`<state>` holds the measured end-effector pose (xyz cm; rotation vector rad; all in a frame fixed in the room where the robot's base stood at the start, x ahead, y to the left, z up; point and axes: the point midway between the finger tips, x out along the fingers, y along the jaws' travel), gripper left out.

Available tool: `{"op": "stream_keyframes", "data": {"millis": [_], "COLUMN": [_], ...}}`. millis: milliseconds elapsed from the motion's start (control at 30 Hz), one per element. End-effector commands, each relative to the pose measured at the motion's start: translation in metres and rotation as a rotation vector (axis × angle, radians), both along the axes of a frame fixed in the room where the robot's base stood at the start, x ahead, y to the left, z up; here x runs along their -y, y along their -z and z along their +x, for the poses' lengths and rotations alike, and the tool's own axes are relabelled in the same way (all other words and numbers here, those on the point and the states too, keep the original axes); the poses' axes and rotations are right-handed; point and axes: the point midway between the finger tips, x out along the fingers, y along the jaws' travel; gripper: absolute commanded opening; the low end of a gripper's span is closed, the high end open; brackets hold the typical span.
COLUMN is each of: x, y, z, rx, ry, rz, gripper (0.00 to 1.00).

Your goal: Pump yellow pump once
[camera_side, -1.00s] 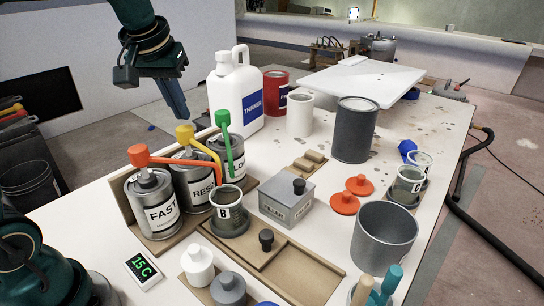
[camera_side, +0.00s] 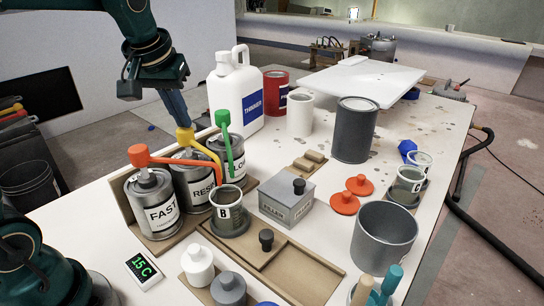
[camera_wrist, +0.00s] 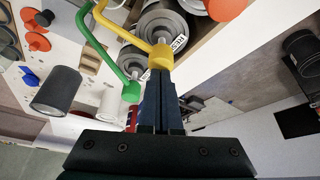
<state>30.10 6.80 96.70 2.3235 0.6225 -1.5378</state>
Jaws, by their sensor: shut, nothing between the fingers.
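The yellow pump (camera_side: 186,135) is a yellow head with a bent spout on the middle can, labelled RESIN (camera_side: 197,183). It stands between the orange pump (camera_side: 139,155) on the FAST can (camera_side: 152,204) and the green pump (camera_side: 223,118). My gripper (camera_side: 183,122) is shut and empty, pointing down, with its tips at or just above the yellow head; I cannot tell if they touch. In the wrist view the shut fingers (camera_wrist: 161,88) end at the yellow pump head (camera_wrist: 161,57), hiding part of it. The yellow spout reaches over cup B (camera_side: 228,205).
A white thinner jug (camera_side: 235,95) and a red can (camera_side: 276,90) stand behind the pumps. A grey filler box (camera_side: 287,202) and a display reading 15 C (camera_side: 144,268) are in front. Several cups and tins fill the right side of the table.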

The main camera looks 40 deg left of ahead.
Motion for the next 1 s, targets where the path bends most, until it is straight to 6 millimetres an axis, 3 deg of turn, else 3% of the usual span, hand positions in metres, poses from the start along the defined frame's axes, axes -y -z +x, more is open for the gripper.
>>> {"op": "stream_keyframes", "data": {"millis": [633,1000], "x": [0.0,0.0], "y": [0.023,0.017], "z": [-0.001,0.0], "rx": [-0.005,-0.003], "ry": [0.0,0.0], "rz": [-0.002,-0.001], "gripper": [0.0,0.0]}}
